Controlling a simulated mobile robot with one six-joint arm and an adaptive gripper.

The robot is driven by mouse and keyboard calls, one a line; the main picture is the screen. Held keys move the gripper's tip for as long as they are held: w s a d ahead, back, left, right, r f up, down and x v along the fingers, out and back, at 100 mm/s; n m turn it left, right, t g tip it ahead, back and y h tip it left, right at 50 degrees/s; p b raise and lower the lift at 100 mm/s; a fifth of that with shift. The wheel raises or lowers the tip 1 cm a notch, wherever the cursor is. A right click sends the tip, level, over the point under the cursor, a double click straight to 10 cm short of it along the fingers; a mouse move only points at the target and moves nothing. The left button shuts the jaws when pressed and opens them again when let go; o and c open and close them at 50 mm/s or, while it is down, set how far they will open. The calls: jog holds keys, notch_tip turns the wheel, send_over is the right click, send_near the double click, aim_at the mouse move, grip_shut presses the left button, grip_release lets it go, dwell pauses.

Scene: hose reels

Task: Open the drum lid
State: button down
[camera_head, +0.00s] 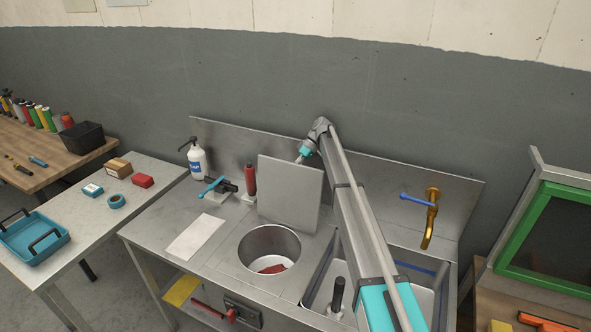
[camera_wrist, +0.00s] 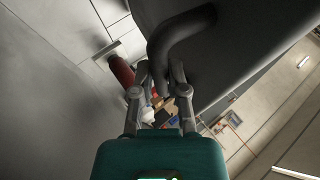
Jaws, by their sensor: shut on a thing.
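The drum lid (camera_head: 290,192) is a square grey plate standing upright, tilted slightly back, behind the round drum opening (camera_head: 243,250). The drum is uncovered and something red lies inside it. My gripper (camera_head: 301,158) is at the lid's upper right edge, its fingers mostly hidden behind the plate in the head view. In the wrist view my gripper (camera_wrist: 160,75) is shut on a dark curved lid handle (camera_wrist: 178,38), and the lid (camera_wrist: 235,35) fills the upper middle as a dark panel.
A red cylinder (camera_head: 250,179) stands just left of the lid, with a white pump bottle (camera_head: 197,160) farther left. A white sheet (camera_head: 196,236) lies on the steel counter. A sink with a brass tap (camera_head: 430,220) is at right. The backsplash is close behind the lid.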

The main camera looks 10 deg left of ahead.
jog(key=c, duration=0.6)
grip_release()
jog(key=shift+s+r, duration=0.15)
jog(key=shift+c, duration=0.2)
